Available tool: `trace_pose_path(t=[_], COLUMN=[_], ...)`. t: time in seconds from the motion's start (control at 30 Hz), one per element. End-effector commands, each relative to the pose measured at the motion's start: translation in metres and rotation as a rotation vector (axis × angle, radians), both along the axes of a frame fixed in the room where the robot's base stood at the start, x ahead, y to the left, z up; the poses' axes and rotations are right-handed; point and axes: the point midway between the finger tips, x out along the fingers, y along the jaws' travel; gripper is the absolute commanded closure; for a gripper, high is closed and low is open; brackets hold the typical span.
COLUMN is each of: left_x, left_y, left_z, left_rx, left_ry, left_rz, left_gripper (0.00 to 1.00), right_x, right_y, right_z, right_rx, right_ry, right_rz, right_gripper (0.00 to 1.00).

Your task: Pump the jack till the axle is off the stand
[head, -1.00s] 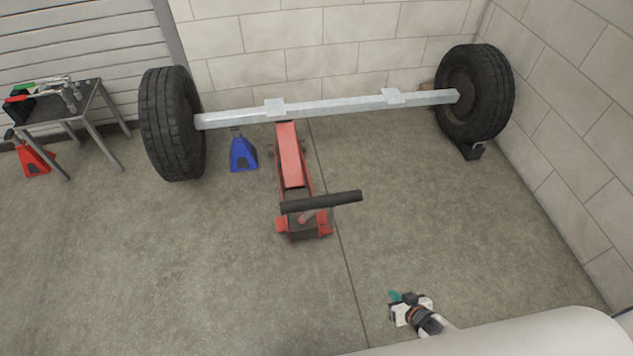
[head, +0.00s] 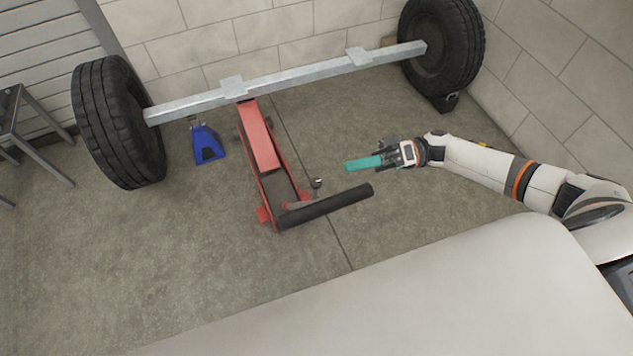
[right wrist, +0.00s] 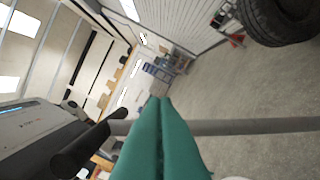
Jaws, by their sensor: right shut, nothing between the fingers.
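The red floor jack (head: 262,150) lies on the floor with its front end under the grey axle (head: 300,78). Its black handle grip (head: 325,206) points towards the right in the head view; a black bar with a grip (right wrist: 88,145) also shows in the right wrist view. The blue stand (head: 207,146) stands under the axle, left of the jack; whether it touches the axle is hard to tell. My right gripper (head: 350,164), with teal fingers, is shut and empty, above and apart from the handle grip. Its fingers also show in the right wrist view (right wrist: 160,140). My left gripper is not in view.
A black tyre (head: 118,120) is at the axle's left end and another (head: 442,50) at its right end, with a black chock (head: 445,102) beside it. A metal table (head: 30,130) is at the left edge. Block walls close the back and right. Open floor lies left of the jack.

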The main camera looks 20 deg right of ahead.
Motion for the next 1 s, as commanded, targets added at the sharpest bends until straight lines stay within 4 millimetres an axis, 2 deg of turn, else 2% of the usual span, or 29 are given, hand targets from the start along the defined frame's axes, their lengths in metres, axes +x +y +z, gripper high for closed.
trace_pose_path(t=[0.3,0.43,0.57,0.9,1.0], left_x=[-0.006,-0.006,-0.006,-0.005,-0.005], left_y=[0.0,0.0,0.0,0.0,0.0], left_z=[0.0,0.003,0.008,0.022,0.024], left_rx=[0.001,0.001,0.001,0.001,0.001], left_ry=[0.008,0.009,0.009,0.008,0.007], left_rz=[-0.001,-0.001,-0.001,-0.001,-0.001], left_gripper=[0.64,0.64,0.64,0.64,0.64], right_x=[0.0,0.001,0.003,0.009,-0.006], right_y=[0.001,0.01,0.031,0.102,0.096], right_z=[0.001,0.002,0.005,0.01,-0.001], right_rx=[0.001,0.004,0.005,0.005,0.0], right_ry=[0.001,0.0,-0.001,-0.002,0.004], right_rz=[0.001,0.002,0.001,0.0,-0.002], right_gripper=[1.0,1.0,1.0,1.0,1.0])
